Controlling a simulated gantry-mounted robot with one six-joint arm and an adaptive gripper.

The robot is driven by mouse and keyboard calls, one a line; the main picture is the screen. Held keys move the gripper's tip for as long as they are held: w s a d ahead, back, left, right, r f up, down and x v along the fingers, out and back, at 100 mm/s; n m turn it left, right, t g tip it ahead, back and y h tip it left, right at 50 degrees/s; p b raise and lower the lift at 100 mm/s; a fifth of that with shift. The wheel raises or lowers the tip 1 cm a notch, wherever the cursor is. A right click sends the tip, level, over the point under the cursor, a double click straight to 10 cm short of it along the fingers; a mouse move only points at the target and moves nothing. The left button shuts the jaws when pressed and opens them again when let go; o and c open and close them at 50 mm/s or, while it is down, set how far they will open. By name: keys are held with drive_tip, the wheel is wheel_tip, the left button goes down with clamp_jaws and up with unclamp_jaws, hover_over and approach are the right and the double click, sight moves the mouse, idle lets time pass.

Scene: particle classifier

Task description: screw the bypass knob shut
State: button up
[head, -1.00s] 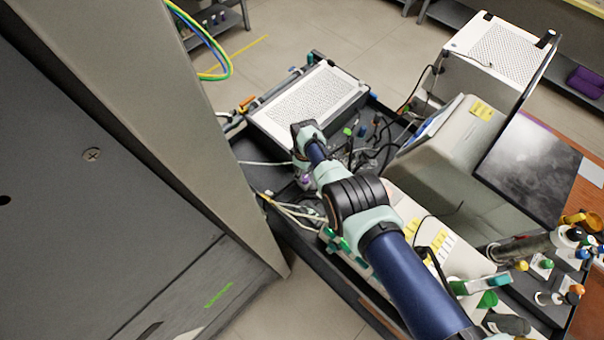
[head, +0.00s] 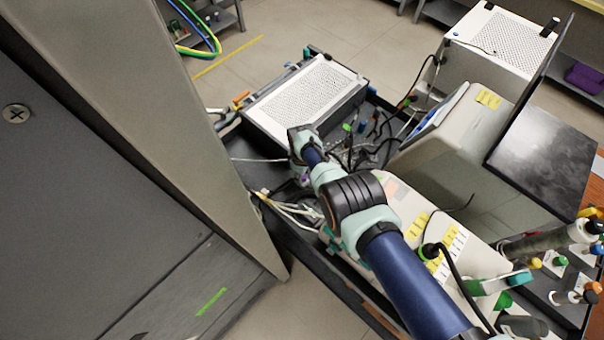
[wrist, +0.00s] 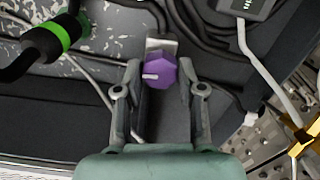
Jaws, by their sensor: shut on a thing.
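The bypass knob (wrist: 160,71) is a purple, faceted knob with a white pointer mark, seen in the wrist view. A small metal bracket (wrist: 162,46) stands just beyond it. My gripper (wrist: 159,72) is closed around the knob, one finger on each side. The pointer mark points left in the wrist view. In the head view my arm reaches down into the dark tray, and the fingertips and knob are hard to make out there.
Black cables and a connector with a green ring (wrist: 47,41) lie left of the knob. A grey cable (wrist: 262,66) and a gold fitting (wrist: 303,140) lie to the right. A white perforated box (head: 305,98) stands behind my arm.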

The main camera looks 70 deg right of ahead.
drive_tip(key=shift+m, duration=0.4)
drive_tip(key=m, duration=0.3)
drive_tip(key=shift+m, duration=0.3)
drive_tip(key=shift+m+b, duration=0.45)
drive_tip(key=shift+m, duration=1.15)
drive_tip(key=o, duration=1.1)
drive_tip(key=shift+o, duration=0.2)
